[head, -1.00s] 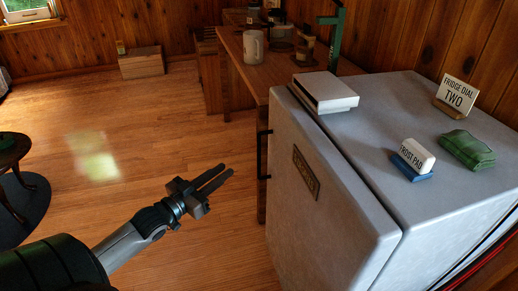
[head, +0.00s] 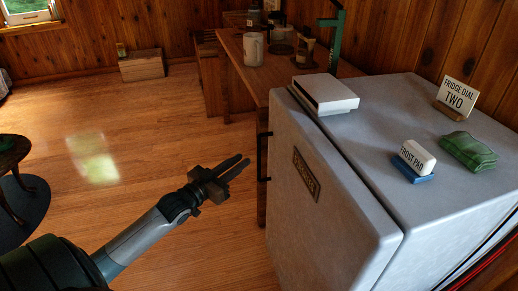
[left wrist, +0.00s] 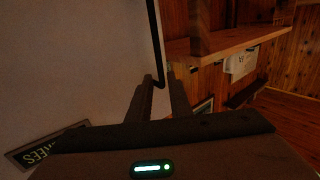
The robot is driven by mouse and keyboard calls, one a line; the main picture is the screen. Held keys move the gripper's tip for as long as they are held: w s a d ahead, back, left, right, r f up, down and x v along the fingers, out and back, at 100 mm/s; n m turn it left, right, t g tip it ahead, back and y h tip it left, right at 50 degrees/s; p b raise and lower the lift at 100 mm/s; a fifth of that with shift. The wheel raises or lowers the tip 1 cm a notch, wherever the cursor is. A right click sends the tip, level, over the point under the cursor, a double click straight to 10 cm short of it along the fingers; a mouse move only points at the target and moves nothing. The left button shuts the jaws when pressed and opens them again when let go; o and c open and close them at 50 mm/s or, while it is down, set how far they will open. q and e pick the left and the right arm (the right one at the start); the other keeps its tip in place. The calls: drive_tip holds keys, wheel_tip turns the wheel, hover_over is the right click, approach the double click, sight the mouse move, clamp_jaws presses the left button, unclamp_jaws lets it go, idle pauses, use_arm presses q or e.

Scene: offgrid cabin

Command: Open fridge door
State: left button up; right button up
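The light grey fridge (head: 440,215) stands at the right in the head view. Its door (head: 335,215) faces left and looks shut, with a dark name plate (head: 306,175). The black bar handle (head: 263,158) is at the door's far edge. It also shows in the left wrist view as a dark handle bar (left wrist: 153,35). My left gripper (head: 246,160) is open and empty, just left of the handle. In the left wrist view the handle's lower end appears between my left gripper's fingertips (left wrist: 159,76); contact cannot be told. My right gripper is not in view.
On the fridge top are a white box (head: 325,93), a frost pad (head: 416,160), a green cloth (head: 468,151) and a dial sign (head: 456,98). A wooden counter (head: 238,62) stands beyond the fridge.

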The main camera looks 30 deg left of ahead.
sight(258, 149)
use_arm(q)
drive_tip(key=w, duration=0.6)
drive_tip(key=w+d, duration=0.1)
drive_tip(key=w, duration=0.3)
drive_tip(key=shift+d+b, duration=0.1)
drive_tip(key=shift+b, duration=0.25)
clamp_jaws()
